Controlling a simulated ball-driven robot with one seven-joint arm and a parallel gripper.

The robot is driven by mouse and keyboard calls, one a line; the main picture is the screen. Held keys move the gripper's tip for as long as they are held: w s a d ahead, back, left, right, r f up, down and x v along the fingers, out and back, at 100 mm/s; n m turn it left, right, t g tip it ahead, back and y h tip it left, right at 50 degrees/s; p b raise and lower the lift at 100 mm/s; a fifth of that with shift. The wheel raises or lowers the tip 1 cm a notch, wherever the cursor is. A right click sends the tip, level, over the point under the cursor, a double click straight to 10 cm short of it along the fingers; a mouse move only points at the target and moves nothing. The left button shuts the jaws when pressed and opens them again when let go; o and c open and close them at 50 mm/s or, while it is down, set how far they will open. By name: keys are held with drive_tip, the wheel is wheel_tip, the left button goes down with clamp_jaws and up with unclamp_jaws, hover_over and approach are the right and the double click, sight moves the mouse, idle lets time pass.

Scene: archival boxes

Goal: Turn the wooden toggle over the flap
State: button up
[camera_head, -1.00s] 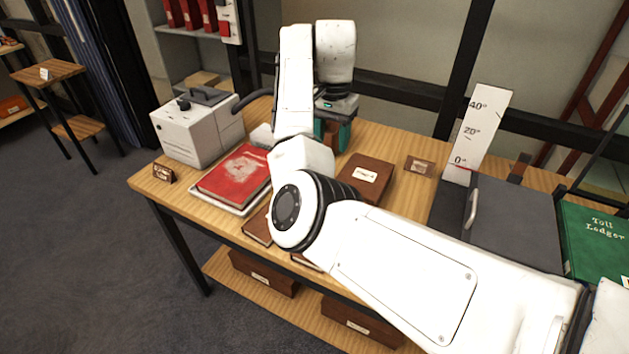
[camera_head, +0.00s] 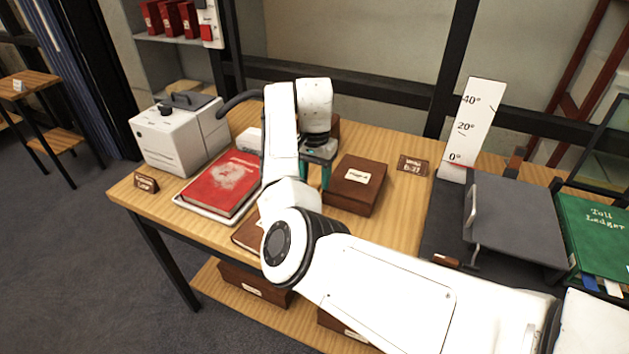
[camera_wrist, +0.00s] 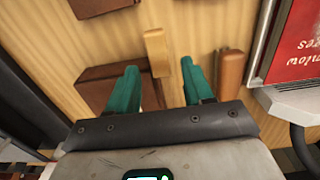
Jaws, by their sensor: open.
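My gripper (camera_head: 316,172) points down over the table, between the red book and a brown box, with its teal fingers apart and nothing held. In the wrist view my gripper (camera_wrist: 157,82) shows from above. A small pale wooden bar (camera_wrist: 156,50) lies ahead of and between the fingertips, running lengthwise. A rounded brown wooden bar (camera_wrist: 229,72) lies just right of the right finger. I cannot tell which bar is the toggle, and no flap can be made out. In the head view my arm hides this spot.
The red book (camera_head: 222,181) lies on the left, near a white machine (camera_head: 180,138). A brown labelled box (camera_head: 356,186) stands right of my gripper. A grey case (camera_head: 515,225) and green ledger (camera_head: 597,235) are further right. Bare wood shows behind the brown box.

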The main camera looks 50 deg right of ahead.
drive_tip(key=shift+f, duration=1)
clamp_jaws()
